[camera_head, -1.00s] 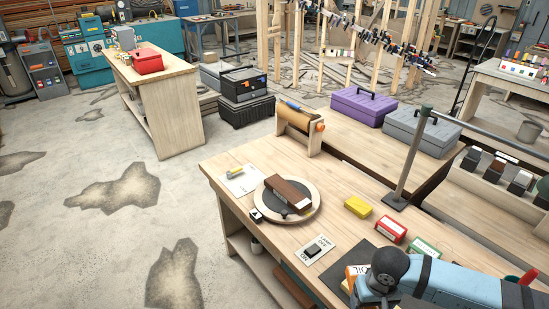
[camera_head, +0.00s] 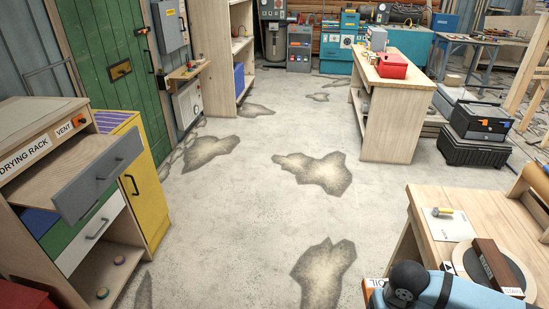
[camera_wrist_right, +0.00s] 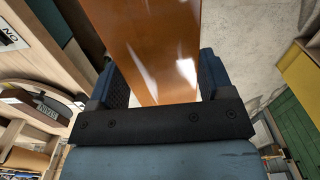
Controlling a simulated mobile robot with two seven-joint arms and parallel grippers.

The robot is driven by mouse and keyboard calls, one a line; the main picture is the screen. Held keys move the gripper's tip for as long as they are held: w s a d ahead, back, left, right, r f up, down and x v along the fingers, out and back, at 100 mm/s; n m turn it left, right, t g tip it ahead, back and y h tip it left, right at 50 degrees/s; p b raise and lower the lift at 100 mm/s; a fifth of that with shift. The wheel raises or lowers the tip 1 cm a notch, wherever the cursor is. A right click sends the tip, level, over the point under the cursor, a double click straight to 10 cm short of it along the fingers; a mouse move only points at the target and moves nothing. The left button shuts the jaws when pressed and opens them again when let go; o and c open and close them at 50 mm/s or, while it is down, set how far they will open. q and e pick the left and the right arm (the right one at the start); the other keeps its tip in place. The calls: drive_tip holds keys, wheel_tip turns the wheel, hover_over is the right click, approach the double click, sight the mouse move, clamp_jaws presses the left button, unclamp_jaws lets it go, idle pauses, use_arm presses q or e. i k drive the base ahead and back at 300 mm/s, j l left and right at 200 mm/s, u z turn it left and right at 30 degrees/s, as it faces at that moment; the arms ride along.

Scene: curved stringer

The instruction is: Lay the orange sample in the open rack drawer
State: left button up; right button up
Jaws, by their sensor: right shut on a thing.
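The orange sample (camera_wrist_right: 155,40) is a glossy flat orange-brown slab in the right wrist view. My right gripper (camera_wrist_right: 163,75) is shut on it, with one dark finger on each side. The slab's far end runs out of the top of that picture. In the head view my blue right arm (camera_head: 445,292) enters at the bottom right; its gripper and the sample are not visible there. The drying rack (camera_head: 38,148) stands at the left, its top drawer (camera_head: 100,178) pulled out with a grey front. The drawer's visible pale wooden inside looks bare. My left gripper is not in view.
Below the open drawer are green and white drawer fronts, then an open shelf. A yellow cabinet (camera_head: 150,190) adjoins the rack. The workbench (camera_head: 425,205) with a turntable stands at the right. Free concrete floor (camera_head: 235,215) lies between rack and bench.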

sight(81, 165)
drive_tip(key=i+u, duration=0.1)
drive_tip(key=u, duration=0.4)
drive_tip(key=i+u, duration=0.1)
drive_tip(key=u, duration=0.4)
drive_tip(key=i+u, duration=0.1)
drive_tip(key=u, duration=0.4)
drive_tip(key=i+l+u, duration=0.2)
drive_tip(key=u, duration=0.3)
drive_tip(key=i+l+u, duration=0.1)
drive_tip(key=l+u, duration=0.35)
drive_tip(key=i+l+u, duration=0.1)
drive_tip(key=l, duration=0.35)
drive_tip(key=i+l+u, duration=0.1)
drive_tip(key=l, duration=0.35)
